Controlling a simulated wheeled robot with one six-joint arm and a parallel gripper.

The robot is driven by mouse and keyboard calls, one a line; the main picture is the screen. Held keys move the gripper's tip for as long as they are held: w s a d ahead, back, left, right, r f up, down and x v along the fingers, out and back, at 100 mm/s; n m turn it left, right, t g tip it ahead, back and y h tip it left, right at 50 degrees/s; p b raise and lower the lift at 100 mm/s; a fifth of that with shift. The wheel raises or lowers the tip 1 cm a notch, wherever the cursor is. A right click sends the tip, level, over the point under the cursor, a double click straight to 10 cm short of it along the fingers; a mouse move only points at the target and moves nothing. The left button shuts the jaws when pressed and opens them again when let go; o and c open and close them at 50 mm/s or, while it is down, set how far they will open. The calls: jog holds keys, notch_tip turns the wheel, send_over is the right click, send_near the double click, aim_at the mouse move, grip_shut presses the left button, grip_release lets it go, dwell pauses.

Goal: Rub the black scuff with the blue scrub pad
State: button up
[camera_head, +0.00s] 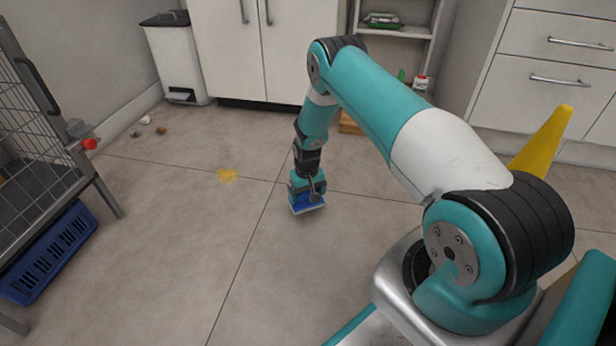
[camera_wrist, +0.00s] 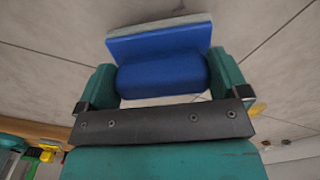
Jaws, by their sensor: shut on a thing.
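My gripper (camera_head: 307,187) is shut on the blue scrub pad (camera_head: 308,208), low over the floor in the middle of the head view. In the wrist view, the pad (camera_wrist: 160,45) has a thick blue grip between the two teal fingers and a pale grey layer along its far edge. I cannot tell whether the pad touches the floor. No black scuff can be made out in either view; the pad or my arm may hide it. A yellow stain (camera_head: 228,175) lies on the floor to the left of the pad.
A wire cage (camera_head: 35,110) and a blue crate (camera_head: 52,255) stand at left. A bin (camera_head: 180,60) and cabinets line the back. A yellow cone (camera_head: 543,140) is at right, behind my arm. Small bits (camera_head: 146,120) lie near the bin. Floor left of the pad is largely clear.

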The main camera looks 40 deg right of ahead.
jog(key=shift+s+d+r+p, duration=0.15)
jog(key=shift+r+p, duration=0.15)
jog(key=shift+r, duration=0.15)
jog(key=shift+d+r+p, duration=0.1)
jog(key=shift+r+p, duration=0.2)
jog(key=shift+r, duration=0.15)
jog(key=shift+r+p, duration=1.6)
jog(key=shift+r, duration=0.35)
